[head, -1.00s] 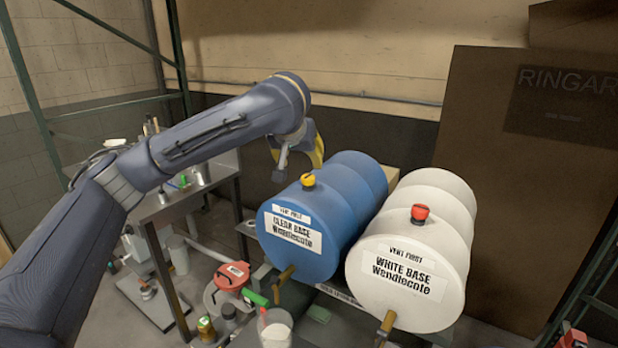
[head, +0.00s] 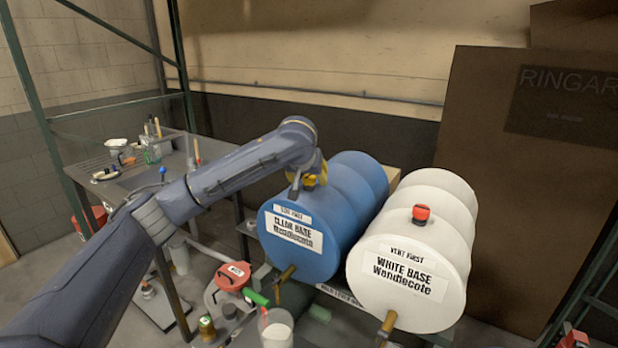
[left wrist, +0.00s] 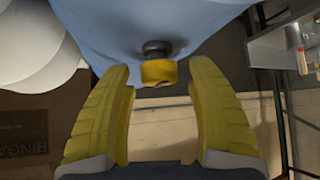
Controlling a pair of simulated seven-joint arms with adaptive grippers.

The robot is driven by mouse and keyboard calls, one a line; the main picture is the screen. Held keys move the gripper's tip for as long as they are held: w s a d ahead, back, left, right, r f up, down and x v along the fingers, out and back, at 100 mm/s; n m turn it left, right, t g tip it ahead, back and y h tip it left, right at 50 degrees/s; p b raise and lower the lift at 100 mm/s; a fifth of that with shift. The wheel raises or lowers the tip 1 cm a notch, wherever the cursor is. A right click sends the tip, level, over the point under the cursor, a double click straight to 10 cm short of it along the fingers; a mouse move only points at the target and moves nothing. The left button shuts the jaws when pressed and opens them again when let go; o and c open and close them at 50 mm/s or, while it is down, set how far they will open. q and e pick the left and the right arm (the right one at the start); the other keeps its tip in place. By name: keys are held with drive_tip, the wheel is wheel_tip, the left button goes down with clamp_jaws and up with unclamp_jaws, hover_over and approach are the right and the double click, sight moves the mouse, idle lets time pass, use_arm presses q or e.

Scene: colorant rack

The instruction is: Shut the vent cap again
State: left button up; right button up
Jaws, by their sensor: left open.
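The blue drum labelled CLEAR BASE (head: 345,205) lies on its side, left of the white drum (head: 435,225). Its yellow vent cap (left wrist: 158,73) sits on a dark grey neck on the blue drum's upper surface in the left wrist view. A strip of the neck shows between cap and drum. My left gripper (head: 308,182) is at the top of the blue drum, over the cap's place, and covers most of the cap in the head view. In the left wrist view its yellow fingers are open, one on each side of the cap, with gaps. My right gripper is not in view.
The white drum carries a red vent cap (head: 421,213). Brass taps stick out of both drum fronts. A bench (head: 130,185) with tools stands at the left. A red-lidded can (head: 233,277) and a clear vessel (head: 276,328) are below the blue drum.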

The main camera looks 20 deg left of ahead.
use_arm(q)
drive_tip(key=shift+w+f, duration=0.1)
drive_tip(key=shift+c, duration=0.3)
drive_tip(key=c, duration=1.1)
